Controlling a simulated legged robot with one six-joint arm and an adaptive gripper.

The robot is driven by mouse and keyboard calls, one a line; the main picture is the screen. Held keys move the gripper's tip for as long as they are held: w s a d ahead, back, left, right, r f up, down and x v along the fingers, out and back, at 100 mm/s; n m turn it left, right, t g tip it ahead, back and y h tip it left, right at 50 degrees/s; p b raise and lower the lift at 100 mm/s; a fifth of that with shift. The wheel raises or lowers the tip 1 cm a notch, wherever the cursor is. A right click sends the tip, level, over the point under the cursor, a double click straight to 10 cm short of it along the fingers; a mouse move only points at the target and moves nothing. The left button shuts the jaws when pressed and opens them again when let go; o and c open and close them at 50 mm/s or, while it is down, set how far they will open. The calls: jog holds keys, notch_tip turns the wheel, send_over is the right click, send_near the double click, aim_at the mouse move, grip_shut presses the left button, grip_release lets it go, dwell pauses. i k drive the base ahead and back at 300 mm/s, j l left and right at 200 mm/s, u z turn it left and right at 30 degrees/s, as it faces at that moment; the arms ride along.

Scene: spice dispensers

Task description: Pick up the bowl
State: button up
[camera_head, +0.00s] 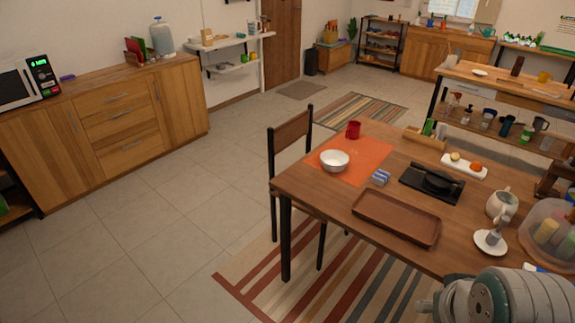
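A white bowl (334,160) stands upright on an orange placemat (367,170) near the left end of the wooden dining table (335,209). The bowl looks empty and nothing covers it. Part of my own arm shows at the bottom right corner, over the table's near right side. My gripper's fingers are not in view, and nothing of mine is near the bowl.
A red mug (353,130) stands behind the bowl. A small blue and white item (380,177), a brown tray (396,219), a black board (431,194) and a white jug (502,204) lie to the right. A chair (290,145) is at the table's left end. Floor to the left is clear.

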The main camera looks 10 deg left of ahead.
aim_at(333, 161)
jog(key=u, duration=0.35)
jog(key=i+j+z, duration=0.25)
jog(key=i+j, duration=0.45)
jog(key=i, duration=0.2)
jog(key=i+j+z, duration=0.25)
jog(key=i+j, duration=0.6)
